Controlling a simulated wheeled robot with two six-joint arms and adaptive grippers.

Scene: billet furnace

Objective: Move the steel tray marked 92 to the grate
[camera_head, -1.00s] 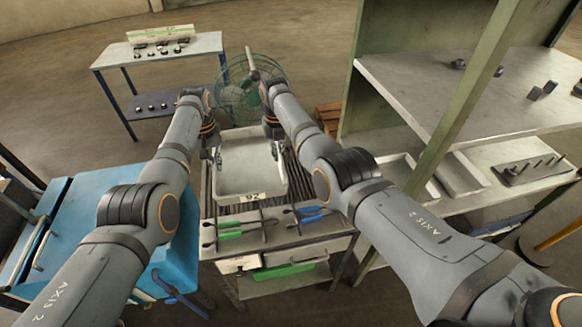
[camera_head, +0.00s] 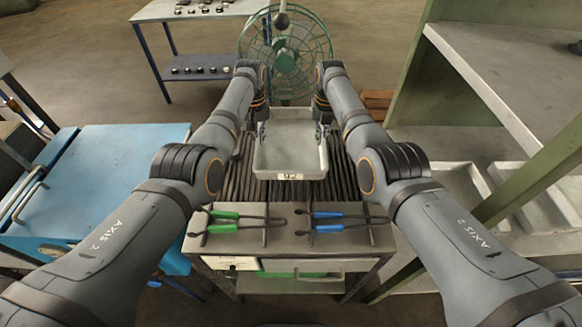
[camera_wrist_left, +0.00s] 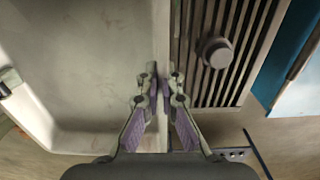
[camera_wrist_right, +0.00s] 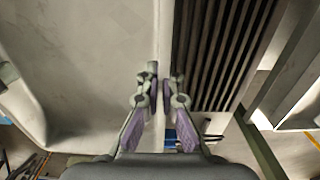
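The grey steel tray (camera_head: 290,160) with the 92 label on its front wall is over the dark slatted grate (camera_head: 240,180) in the head view. Slats show on both sides of it. I cannot tell whether its bottom touches the slats. My left gripper (camera_head: 262,135) is at the tray's left wall; in the left wrist view its fingers (camera_wrist_left: 160,95) straddle the wall closely. My right gripper (camera_head: 322,130) is at the right wall, its fingers (camera_wrist_right: 160,95) likewise closed around the wall. The tray looks empty and about level.
Green-handled tongs (camera_head: 235,220) and blue-handled tongs (camera_head: 340,220) lie in front of the grate. A green fan (camera_head: 287,50) stands behind it. A blue cabinet (camera_head: 90,180) is on the left. A shelf unit with a green post (camera_head: 530,175) stands close on the right.

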